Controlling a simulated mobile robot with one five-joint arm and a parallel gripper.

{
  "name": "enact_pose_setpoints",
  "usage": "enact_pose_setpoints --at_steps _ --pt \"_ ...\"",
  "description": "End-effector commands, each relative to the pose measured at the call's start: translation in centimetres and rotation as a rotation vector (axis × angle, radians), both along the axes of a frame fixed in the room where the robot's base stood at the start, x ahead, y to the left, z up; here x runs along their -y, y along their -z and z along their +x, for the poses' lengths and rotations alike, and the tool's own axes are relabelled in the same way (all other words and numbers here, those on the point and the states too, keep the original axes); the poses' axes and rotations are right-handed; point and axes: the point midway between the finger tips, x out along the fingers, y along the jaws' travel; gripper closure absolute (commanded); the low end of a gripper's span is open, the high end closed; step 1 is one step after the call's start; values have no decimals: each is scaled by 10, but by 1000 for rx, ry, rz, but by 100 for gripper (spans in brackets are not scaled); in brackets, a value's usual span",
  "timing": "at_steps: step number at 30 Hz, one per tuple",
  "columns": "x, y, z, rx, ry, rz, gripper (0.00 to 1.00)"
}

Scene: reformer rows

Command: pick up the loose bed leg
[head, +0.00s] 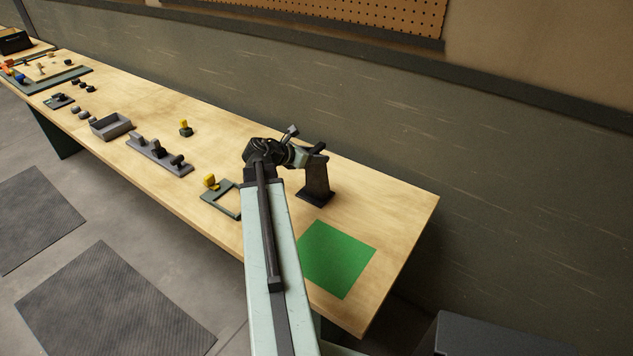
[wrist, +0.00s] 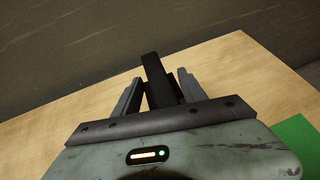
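A dark upright post on a flat square base (head: 316,186) stands on the bench near its right end. A short dark bar (head: 319,149) lies across its top. It may be the loose bed leg, but I cannot tell for sure. My gripper (head: 302,157) is at the top of this post, partly hidden by my arm. In the wrist view my gripper (wrist: 158,92) has its two grey fingers spread, with the dark bar (wrist: 153,68) between them. Narrow gaps show beside the bar, and I see no firm contact. A darker block shows just behind the bar.
A green square (head: 337,259) lies on the bench (head: 400,222) in front of the post. To the left are a frame with a yellow piece (head: 210,181), a grey rack with dark pieces (head: 160,156), a grey tray (head: 111,126) and a yellow-black piece (head: 185,128). A wall runs behind.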

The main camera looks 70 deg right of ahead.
Motion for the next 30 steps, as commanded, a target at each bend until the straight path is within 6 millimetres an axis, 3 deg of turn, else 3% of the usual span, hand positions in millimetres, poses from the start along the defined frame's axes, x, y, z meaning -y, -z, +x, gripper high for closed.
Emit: enact_pose_setpoints --at_steps 1,3,4,20,26,30 --pt "0 0 0 0 0 0 76" --pt "0 0 0 0 0 0 96" --pt "0 0 0 0 0 0 100" --pt "0 -6 1 0 -2 -1 100" --pt "0 -33 1 -1 -1 -1 100" --pt "-1 -62 1 -1 -1 -1 100"
